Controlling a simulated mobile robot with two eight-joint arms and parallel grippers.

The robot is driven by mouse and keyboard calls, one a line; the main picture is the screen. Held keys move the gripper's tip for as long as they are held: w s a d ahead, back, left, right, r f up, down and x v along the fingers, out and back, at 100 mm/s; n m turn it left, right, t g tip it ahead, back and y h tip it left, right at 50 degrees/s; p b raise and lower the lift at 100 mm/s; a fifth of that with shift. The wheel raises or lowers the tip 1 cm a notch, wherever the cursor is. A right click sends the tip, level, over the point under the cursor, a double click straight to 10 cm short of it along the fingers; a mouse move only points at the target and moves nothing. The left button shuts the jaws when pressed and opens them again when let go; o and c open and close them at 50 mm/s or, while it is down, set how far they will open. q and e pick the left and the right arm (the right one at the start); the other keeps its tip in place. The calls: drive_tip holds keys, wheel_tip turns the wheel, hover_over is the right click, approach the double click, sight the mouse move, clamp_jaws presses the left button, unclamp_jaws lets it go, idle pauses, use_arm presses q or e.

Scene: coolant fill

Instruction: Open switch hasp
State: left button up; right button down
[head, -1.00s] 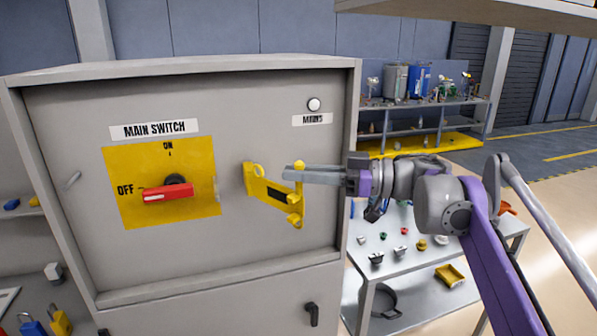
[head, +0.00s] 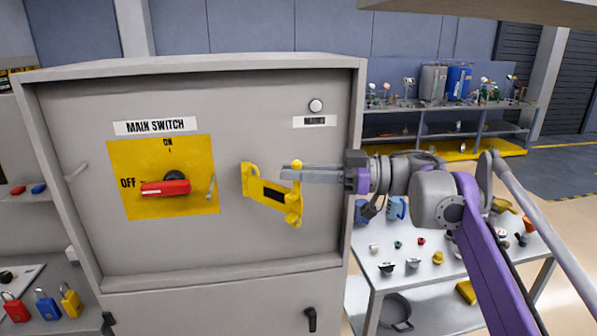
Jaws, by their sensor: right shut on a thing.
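The yellow switch hasp (head: 271,193) is mounted on the grey cabinet front, to the right of the main switch. It has a dark strip in its middle and a small knob at its upper right. My right gripper (head: 291,172) comes in from the right and is shut on the hasp at that knob; the fingers hide part of it. The red main switch handle (head: 165,187) lies level on its yellow plate (head: 125,158), by the OFF mark. My left gripper is not in view.
The grey cabinet (head: 230,270) has a projecting right edge below my right arm. A table (head: 430,280) with small parts stands at the right. Several padlocks (head: 47,306) stand at the lower left. A shelf (head: 460,127) is behind.

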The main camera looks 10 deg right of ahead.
drive_tip(key=shift+f, duration=0.1)
idle(0.3)
drive_tip(key=c, duration=0.8)
unclamp_jaws()
drive_tip(key=shift+c, duration=0.2)
drive_tip(key=v, duration=1)
drive_tip(key=shift+d+b, duration=0.35)
drive_tip(key=shift+b, duration=0.05)
